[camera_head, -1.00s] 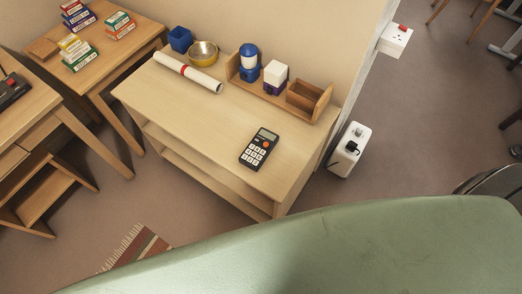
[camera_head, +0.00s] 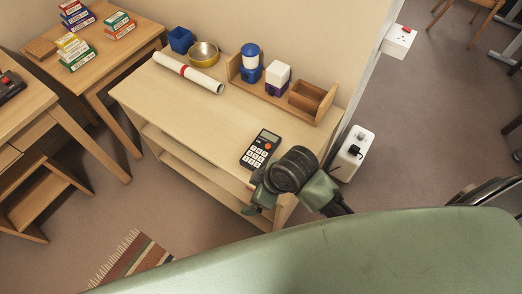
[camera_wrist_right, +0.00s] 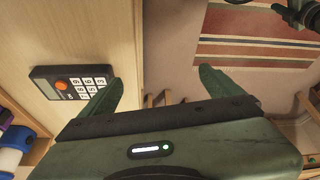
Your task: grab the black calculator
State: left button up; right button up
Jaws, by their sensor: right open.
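The black calculator (camera_head: 260,148) lies flat near the front right edge of the light wooden desk, with white keys, an orange key and a grey-green display. It also shows at the left of the right wrist view (camera_wrist_right: 72,84). My right gripper (camera_head: 260,197) is at the desk's front edge, just in front of the calculator and apart from it. In the right wrist view its green fingers (camera_wrist_right: 160,86) are spread with nothing between them, and the calculator lies to their left. A dark jointed part at that view's top right looks like my left arm; its jaws are unclear.
A white box (camera_head: 352,153) stands right of the desk. The desktop left of the calculator is clear.

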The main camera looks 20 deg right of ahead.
jog(key=w+n+g, duration=0.1)
jog(key=w+n, duration=0.3)
jog(key=w+n+h, duration=0.1)
jog(key=w+n, duration=0.3)
jog(key=n, duration=0.1)
jog(key=w+n+g+h, duration=0.1)
jog(key=w+n, duration=0.2)
jog(key=n, duration=0.1)
jog(key=shift+w+d+r+g, duration=0.1)
jog(key=shift+w+d+g, duration=0.2)
jog(key=shift+w+d, duration=0.1)
jog(key=r+n+h, duration=0.1)
jog(key=r+n, duration=0.1)
jog(key=n, duration=0.1)
send_over(261, 148)
jog(key=shift+s+a, duration=0.15)
jog(key=shift+a, duration=0.1)
jog(key=shift+d+f, duration=0.1)
jog(key=shift+d, duration=0.2)
notch_tip(261, 148, down, 7)
jog(key=shift+f, duration=0.2)
jog(key=c, duration=1.4)
jog(key=shift+c, duration=1.1)
jog(key=shift+r, duration=0.15)
